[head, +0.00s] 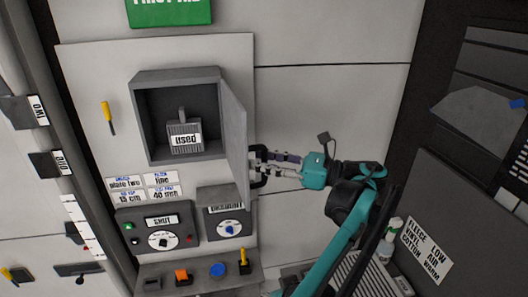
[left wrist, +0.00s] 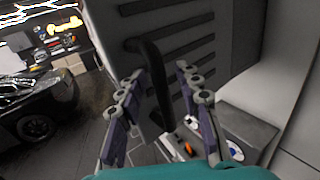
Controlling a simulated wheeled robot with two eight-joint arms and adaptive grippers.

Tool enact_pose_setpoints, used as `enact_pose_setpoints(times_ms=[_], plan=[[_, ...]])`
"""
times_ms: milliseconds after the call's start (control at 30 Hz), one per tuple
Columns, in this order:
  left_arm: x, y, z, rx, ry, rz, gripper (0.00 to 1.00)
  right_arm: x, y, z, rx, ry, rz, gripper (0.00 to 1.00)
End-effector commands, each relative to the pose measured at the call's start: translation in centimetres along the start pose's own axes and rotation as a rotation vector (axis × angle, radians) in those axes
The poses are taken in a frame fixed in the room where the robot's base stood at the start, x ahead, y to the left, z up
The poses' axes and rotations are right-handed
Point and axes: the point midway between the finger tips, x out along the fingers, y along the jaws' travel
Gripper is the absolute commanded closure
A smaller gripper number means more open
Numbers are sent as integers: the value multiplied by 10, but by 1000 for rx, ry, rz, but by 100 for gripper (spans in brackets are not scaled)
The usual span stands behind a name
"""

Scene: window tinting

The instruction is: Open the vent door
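The vent door (head: 236,138) stands swung open on the right side of the grey vent box (head: 177,76), sticking out towards me. In the left wrist view, the door's slatted outer face (left wrist: 192,45) fills the upper middle, with a dark curved handle (left wrist: 150,62). My left gripper (head: 257,168) is at the outer side of the door, by the handle. In the left wrist view, its fingers (left wrist: 160,72) are spread apart, with part of the handle between them and no clear grip on it. A filter labelled "used" (head: 184,138) sits inside the box. My right gripper is not in view.
Below the box are a panel with a dial (head: 163,240), a second dial (head: 231,229) and a shelf (head: 205,283) with small coloured items. A yellow-handled tool (head: 107,115) is on the wall at left. Bare wall (head: 320,105) lies right of the door.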

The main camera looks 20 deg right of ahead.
Motion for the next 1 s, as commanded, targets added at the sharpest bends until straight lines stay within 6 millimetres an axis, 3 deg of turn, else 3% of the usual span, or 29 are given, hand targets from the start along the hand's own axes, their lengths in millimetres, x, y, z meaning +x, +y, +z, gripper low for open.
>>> enact_pose_setpoints(times_ms=[400, 500, 700, 1000], plan=[[-2, 1, 74, 0, -1, 0, 66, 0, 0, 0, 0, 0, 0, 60], [-2, 0, 85, 0, -1, 0, 66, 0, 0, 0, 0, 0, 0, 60], [-2, 1, 95, -1, -1, 0, 66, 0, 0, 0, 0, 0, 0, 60], [-2, 1, 96, -1, -1, -1, 66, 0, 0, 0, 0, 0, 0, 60]])
